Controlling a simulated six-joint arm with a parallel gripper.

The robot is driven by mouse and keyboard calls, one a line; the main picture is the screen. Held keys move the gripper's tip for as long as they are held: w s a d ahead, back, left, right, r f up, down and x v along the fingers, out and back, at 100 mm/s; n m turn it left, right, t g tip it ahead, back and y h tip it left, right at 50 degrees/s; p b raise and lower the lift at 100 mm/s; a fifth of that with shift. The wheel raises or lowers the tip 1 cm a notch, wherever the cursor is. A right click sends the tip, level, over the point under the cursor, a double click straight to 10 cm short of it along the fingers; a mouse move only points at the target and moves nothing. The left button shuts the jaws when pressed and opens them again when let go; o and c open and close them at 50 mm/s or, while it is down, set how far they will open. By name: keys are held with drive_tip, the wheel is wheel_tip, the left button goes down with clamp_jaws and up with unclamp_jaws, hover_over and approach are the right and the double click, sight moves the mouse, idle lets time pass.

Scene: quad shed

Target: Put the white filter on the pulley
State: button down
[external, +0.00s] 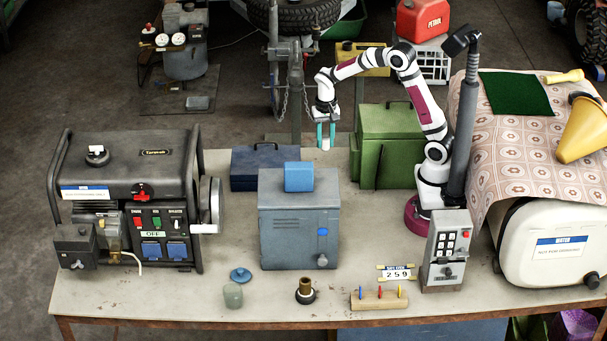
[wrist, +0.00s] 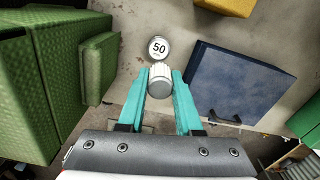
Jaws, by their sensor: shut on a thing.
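My gripper (external: 326,136) is above the back of the bench, between the blue toolbox and the green box. Its teal fingers show in the wrist view (wrist: 159,92), shut on a small white ribbed cylinder, which I take as the white filter (wrist: 159,80). In the external view only a small white bit of the filter (external: 325,144) shows between the fingertips. A pale grey wheel on the right side of the black generator looks like the pulley (external: 212,205). It is well to the left of and nearer the camera than my gripper.
The blue toolbox (external: 265,168), green box (external: 388,146) and grey cabinet (external: 298,230) stand close by. The black generator (external: 130,165) fills the left. Small parts line the front edge.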

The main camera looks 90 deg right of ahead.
wheel_tip(320, 180, down, 10)
drive_tip(key=shift+s+d+f, duration=0.15)
drive_tip(key=shift+f, duration=0.1)
drive_tip(key=shift+f, duration=0.1)
drive_tip(key=c, duration=0.6)
unclamp_jaws()
wheel_tip(320, 180, up, 12)
drive_tip(key=shift+r, duration=0.15)
drive_tip(key=s+a+r+n, duration=0.1)
drive_tip(key=s+a+n, duration=0.2)
drive_tip(key=s+a, duration=0.3)
drive_tip(key=s+a+r+n+y, duration=0.1)
drive_tip(key=s+a+r+n, duration=0.1)
drive_tip(key=s+a+n, duration=0.2)
drive_tip(key=s+a+r+n, duration=0.2)
drive_tip(key=s+a+n, duration=0.1)
drive_tip(key=s+a, duration=0.6)
drive_tip(key=shift+s+a+r+y, duration=0.1)
drive_tip(key=shift+s+a+y, duration=0.1)
drive_tip(key=shift+a, duration=0.95)
drive_tip(key=shift+s+a+r+y, duration=0.1)
drive_tip(key=shift+s+a+y, duration=0.1)
drive_tip(key=shift+a, duration=0.95)
